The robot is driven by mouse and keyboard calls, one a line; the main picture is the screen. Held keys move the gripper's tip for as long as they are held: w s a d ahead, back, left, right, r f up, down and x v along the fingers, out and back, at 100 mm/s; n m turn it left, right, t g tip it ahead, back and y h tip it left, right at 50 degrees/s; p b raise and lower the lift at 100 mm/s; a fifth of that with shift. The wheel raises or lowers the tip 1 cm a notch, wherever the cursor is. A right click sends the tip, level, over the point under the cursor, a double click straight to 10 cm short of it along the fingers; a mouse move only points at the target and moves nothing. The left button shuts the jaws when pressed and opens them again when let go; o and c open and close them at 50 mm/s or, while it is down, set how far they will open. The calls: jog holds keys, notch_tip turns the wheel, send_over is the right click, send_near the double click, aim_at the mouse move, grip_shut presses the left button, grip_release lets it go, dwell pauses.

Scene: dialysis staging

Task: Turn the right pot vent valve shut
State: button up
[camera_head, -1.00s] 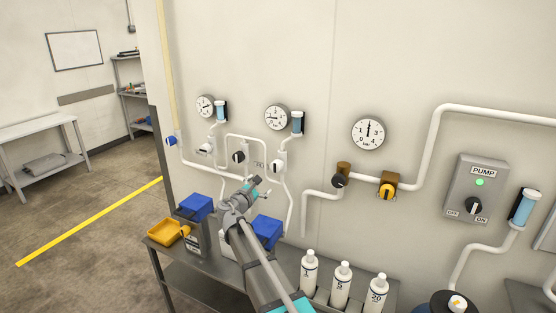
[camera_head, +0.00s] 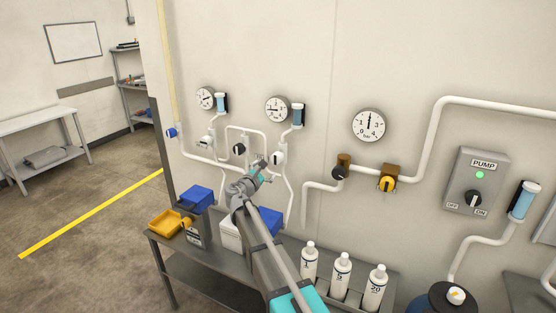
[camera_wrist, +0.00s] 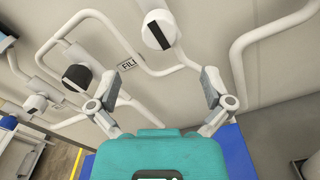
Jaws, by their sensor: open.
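A round white knob with a dark bar across its face, which I take as the right pot vent valve (camera_head: 278,158), sits on the pipe below the right small gauge (camera_head: 277,110). In the wrist view this knob (camera_wrist: 158,30) is at top centre, its bar tilted from vertical. My gripper (camera_head: 262,164) is close to the left of the knob in the head view. In the wrist view my gripper (camera_wrist: 159,88) has its fingers spread wide and empty, with the knob beyond their tips, not between them. No label on the knob is readable.
A black knob (camera_wrist: 77,76) and another white knob (camera_wrist: 36,103) are left of my fingers, with a partly hidden label (camera_wrist: 128,64). White pipes run close on both sides. Blue-lidded boxes (camera_head: 265,222) and bottles (camera_head: 342,272) stand on the bench below.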

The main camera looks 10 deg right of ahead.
aim_at(276, 160)
jog(key=x, duration=0.9)
jog(key=shift+w+d, duration=0.15)
jog(key=shift+w, duration=0.05)
